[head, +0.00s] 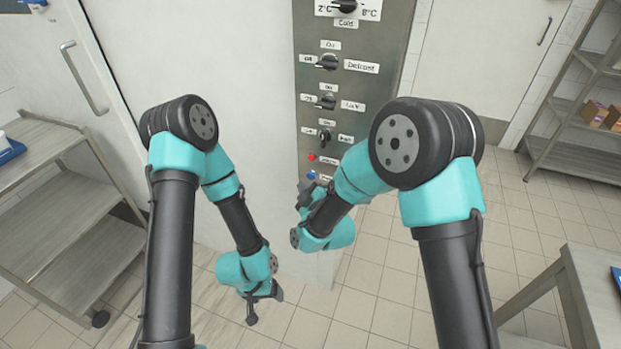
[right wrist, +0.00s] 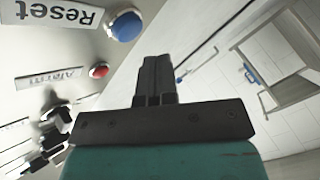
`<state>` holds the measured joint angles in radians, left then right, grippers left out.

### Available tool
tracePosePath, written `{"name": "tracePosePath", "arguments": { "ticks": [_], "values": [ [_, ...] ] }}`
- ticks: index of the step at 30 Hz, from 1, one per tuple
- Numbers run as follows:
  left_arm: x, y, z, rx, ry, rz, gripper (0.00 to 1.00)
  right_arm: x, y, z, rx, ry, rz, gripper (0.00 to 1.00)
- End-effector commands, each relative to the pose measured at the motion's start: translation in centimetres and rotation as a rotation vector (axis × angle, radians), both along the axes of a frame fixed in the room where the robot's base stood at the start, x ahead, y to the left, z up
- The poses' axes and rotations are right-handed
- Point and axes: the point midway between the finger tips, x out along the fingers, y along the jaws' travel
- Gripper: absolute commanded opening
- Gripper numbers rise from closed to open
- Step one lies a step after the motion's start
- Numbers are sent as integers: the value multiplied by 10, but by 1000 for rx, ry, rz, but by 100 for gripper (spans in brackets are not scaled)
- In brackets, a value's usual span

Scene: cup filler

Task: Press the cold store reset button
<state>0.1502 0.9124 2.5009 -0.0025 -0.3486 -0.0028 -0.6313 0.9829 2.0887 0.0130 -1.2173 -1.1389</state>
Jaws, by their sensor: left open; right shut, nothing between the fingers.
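The blue reset button (head: 311,175) is at the bottom of the grey control panel (head: 345,85) in the head view. In the right wrist view the blue button (right wrist: 125,26) sits beside a label reading Reset (right wrist: 55,12). My right gripper (head: 305,190) is close below and in front of the button. In the right wrist view its shut fingers (right wrist: 156,75) are empty and appear apart from the button. My left gripper (head: 264,302) is open and empty, low in front of the white wall and above the floor.
A red button (head: 311,157) with its own label is just above the blue one. Several black rotary switches (head: 327,62) are higher on the panel. A steel cart (head: 65,215) stands at left, a steel table (head: 585,290) at right. Shelving (head: 580,110) stands at the back right.

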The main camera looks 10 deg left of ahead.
Motion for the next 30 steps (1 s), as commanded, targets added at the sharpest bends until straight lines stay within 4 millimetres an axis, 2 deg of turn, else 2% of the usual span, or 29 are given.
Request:
{"name": "tracePosePath", "arguments": {
  "ticks": [18, 30],
  "values": [
    [0, 0, 0, 0, 0, 0, 77, -47, 6, 0, -1, 0, 1, 0],
    [0, 0, 0, 0, 0, 0, 77, -49, 6, 0, 0, 0, 1, 0]
  ]
}}
